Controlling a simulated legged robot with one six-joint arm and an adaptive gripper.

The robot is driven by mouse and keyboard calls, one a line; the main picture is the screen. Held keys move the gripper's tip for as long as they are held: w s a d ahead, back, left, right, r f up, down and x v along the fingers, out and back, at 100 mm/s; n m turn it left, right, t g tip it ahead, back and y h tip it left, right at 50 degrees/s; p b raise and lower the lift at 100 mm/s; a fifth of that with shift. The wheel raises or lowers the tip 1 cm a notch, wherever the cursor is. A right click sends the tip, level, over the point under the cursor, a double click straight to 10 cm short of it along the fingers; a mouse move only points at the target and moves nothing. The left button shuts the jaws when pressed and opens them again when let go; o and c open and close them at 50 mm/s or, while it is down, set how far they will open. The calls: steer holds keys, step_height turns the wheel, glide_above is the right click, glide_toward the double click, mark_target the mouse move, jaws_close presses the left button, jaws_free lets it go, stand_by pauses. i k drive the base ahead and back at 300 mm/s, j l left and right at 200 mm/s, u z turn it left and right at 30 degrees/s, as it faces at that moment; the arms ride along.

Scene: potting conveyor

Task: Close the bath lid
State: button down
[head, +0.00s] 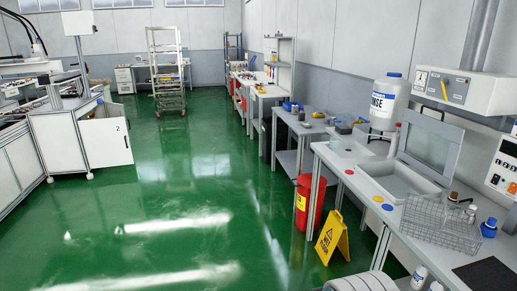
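The bath (386,183) is a light grey rectangular basin set in the bench on the right. Its lid (431,146) is a grey-framed panel with a pale see-through pane. The lid stands raised along the back side of the bath, leaning back a little, so the bath is open on top. I see no object inside the basin. My gripper does not show in the head view, so I cannot tell where it is relative to the lid.
A white rinse container (389,104) stands behind the bath. A yellow wet-floor sign (332,239) and red bin (309,203) stand beside the bench. Green floor (180,220) is clear to the left.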

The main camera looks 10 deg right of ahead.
mark_target(454, 134)
steer(key=i+z, duration=0.3)
steer(key=i, duration=0.4)
steer(key=i+j+z, duration=0.25)
steer(key=i, duration=0.45)
